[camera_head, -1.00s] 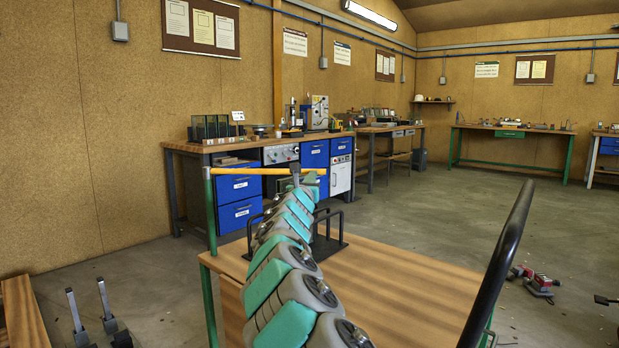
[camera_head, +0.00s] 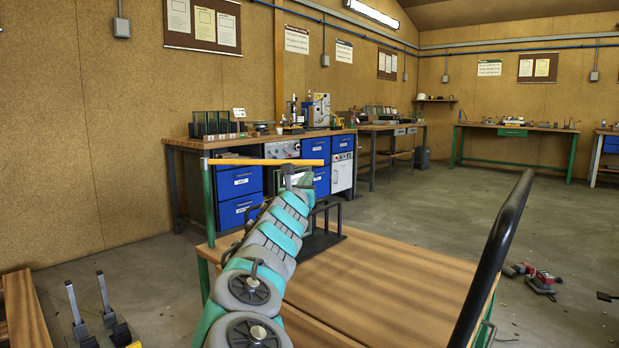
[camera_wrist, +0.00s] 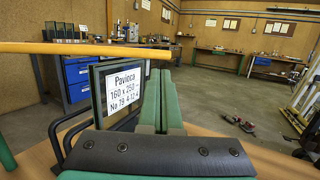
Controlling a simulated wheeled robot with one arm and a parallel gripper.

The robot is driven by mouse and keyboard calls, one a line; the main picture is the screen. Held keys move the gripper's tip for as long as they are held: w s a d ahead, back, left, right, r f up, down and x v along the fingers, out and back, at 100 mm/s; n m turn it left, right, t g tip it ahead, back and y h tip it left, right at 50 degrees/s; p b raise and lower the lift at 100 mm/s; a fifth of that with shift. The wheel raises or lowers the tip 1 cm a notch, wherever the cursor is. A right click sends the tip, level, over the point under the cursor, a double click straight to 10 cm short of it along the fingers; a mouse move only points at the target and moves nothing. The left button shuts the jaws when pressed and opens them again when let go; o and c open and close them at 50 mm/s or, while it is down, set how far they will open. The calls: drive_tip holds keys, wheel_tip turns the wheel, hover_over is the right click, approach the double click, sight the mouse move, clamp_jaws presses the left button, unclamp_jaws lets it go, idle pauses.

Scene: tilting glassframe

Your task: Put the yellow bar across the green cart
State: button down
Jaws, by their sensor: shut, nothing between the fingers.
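The yellow bar (camera_head: 250,162) runs level from the top of a green post (camera_head: 208,200) at the left of the green cart. Its right end hangs free above the cart. The bar also crosses the wrist view (camera_wrist: 80,48), ending near the middle. The green cart has a brown wooden top (camera_head: 390,290) and a black handle (camera_head: 500,250). My gripper (camera_head: 294,180) is just under the bar near its free end. In the wrist view its green fingers (camera_wrist: 160,72) are together and empty, tips close below the bar; whether they touch is unclear.
Framed glass (camera_wrist: 122,92) with a white label stands in a black rack (camera_head: 322,236) on the cart, close beside my gripper. A bench with blue drawers (camera_head: 238,182) stands behind. Red tools (camera_head: 540,278) lie on the floor at right. The cart top's right part is clear.

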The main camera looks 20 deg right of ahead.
drive_tip(key=d+b+v, duration=0.1)
drive_tip(key=b+v, duration=0.2)
drive_tip(key=v, duration=0.3)
drive_tip(key=shift+s, duration=0.4)
drive_tip(key=shift+d, duration=0.1)
